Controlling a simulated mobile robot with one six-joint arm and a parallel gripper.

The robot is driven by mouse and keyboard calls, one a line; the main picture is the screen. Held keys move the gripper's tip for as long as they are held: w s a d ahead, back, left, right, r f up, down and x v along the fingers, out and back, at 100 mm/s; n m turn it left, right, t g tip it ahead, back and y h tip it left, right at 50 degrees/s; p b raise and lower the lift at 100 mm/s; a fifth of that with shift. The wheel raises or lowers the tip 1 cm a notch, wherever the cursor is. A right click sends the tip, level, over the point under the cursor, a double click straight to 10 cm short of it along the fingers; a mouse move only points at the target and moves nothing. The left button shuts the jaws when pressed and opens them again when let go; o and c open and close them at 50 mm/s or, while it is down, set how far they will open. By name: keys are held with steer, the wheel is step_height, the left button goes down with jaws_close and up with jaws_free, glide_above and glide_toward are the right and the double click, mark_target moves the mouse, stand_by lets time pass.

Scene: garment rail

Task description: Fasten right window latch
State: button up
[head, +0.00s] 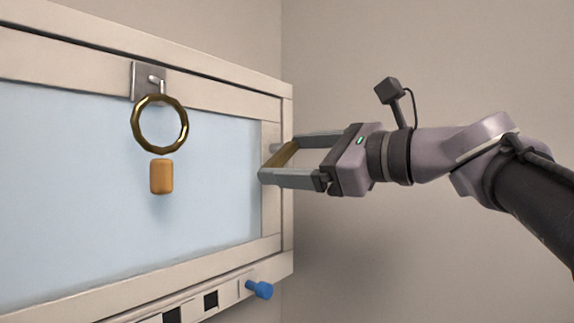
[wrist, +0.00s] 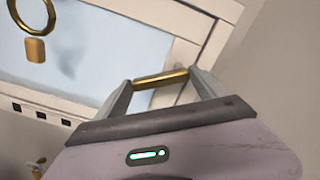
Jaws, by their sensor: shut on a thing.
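The window (head: 90,160) has a pale blue pane in a cream frame and fills the left of the head view. A brass bar (head: 286,154), seemingly the right latch, is at the right side of the frame. My gripper (head: 270,163) reaches it from the right and is shut on it, one finger at each end. The wrist view also shows the brass bar (wrist: 160,78) spanning the gap between my fingertips (wrist: 161,80). The bar's mount on the frame is hidden, and I cannot tell whether the latch is fastened.
A brass ring (head: 185,124) hangs below a metal hook plate (head: 140,82) on the top rail, with an orange block (head: 161,177) under it. A blue knob (head: 260,289) sticks out below the frame near dark squares (head: 210,300). The wall right of the window is bare.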

steer(key=n+b, duration=0.1)
steer(key=n, duration=0.2)
steer(key=w+d+f+n+b, duration=0.1)
steer(key=n+b, duration=0.1)
steer(key=n, duration=0.2)
steer(key=w+n+b, duration=0.1)
steer(key=n+b, duration=0.1)
steer(key=n, duration=0.2)
steer(key=shift+d+f, duration=0.3)
steer(key=shift+n, duration=0.3)
